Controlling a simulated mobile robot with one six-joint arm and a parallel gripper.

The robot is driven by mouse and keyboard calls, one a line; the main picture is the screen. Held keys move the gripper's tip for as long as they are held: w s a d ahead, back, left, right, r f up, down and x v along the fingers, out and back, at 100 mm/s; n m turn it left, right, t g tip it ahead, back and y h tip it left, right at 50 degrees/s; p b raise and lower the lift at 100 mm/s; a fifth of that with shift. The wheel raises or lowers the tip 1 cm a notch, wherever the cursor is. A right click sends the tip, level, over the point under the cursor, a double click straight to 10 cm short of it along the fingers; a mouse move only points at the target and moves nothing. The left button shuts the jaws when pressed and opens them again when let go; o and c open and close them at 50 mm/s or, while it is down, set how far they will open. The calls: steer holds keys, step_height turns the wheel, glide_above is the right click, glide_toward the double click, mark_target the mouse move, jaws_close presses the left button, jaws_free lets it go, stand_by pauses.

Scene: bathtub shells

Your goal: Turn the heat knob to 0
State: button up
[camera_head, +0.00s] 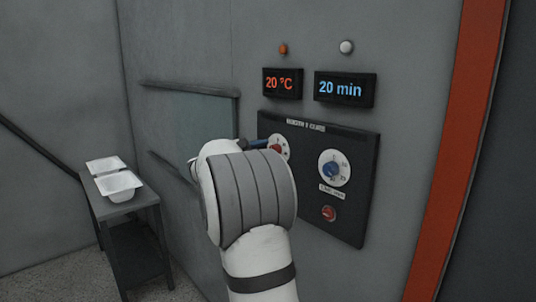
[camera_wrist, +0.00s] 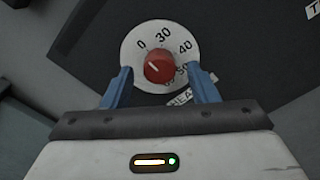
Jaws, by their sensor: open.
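A short white line on the knob points up and left, towards the 0 side. My gripper (camera_wrist: 159,70) is open, its blue fingers to the left and right of the knob, over the dial's lower edge. I cannot tell whether they touch anything. In the head view the knob (camera_head: 276,149) is partly hidden by my arm. The orange display (camera_head: 283,83) above reads 20 °C.
The dark panel (camera_head: 362,200) also carries a blue time knob (camera_head: 332,169) and a red switch (camera_head: 329,213). A blue display (camera_head: 345,88) reads 20 min. A wall rail (camera_head: 190,88) is near my arm.

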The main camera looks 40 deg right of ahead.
steer(key=a, duration=0.7)
steer(key=shift+s+a+b, duration=0.3)
steer(key=shift+s+b, duration=0.05)
steer(key=shift+b, duration=0.1)
